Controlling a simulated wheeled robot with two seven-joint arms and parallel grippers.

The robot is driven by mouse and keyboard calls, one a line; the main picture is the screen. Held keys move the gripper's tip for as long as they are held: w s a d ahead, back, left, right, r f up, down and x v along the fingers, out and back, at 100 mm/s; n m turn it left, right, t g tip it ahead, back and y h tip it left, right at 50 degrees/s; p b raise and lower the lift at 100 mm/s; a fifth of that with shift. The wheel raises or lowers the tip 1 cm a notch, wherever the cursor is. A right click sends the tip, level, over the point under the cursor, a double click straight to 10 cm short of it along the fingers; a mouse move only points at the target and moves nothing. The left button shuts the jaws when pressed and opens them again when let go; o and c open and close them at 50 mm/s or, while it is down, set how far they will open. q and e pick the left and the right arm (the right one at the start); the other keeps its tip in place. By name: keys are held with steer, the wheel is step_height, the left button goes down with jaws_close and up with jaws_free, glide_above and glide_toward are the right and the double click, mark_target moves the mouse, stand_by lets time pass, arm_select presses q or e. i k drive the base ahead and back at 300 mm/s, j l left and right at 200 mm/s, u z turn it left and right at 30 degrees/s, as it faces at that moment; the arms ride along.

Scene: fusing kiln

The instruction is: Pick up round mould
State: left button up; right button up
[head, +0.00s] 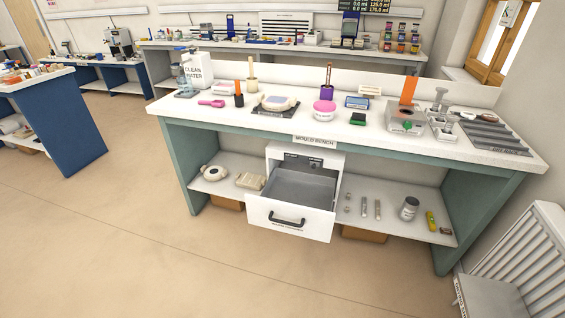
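A pale, round mould-like piece (211,173) with a dark centre lies on the lower shelf of the mould bench, at its left end. Beside it on the right is a beige, blocky piece (250,181). Another pale, low, rounded piece (276,102) sits on a dark mat on the bench top; I cannot tell its exact shape. Neither of my grippers is in view.
The mould bench (460,147) has an open, seemingly empty drawer (300,188) jutting out to the right of the shelf pieces. A white radiator (520,262) stands at the lower right. A blue-sided bench (62,130) is at left. The floor in front is clear.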

mark_target(274, 102)
steer(key=j+z, duration=0.1)
steer(key=z, duration=0.35)
steer(key=i+j+z, duration=0.1)
steer(key=z, duration=0.35)
steer(key=j+z, duration=0.2)
steer(key=z, duration=0.25)
steer(key=j+z, duration=0.15)
steer(key=j, duration=0.3)
steer(key=j+z, duration=0.2)
steer(key=j, duration=0.25)
steer(key=k+j+z, duration=0.15)
steer(key=j, duration=0.3)
steer(key=j+z, duration=0.15)
steer(key=j, duration=0.3)
steer(key=k+j+z, duration=0.15)
steer(key=j, duration=0.3)
steer(key=k+j+z, duration=0.2)
steer(key=j, duration=0.2)
steer(key=i+j, duration=0.05)
steer(key=i, duration=0.05)
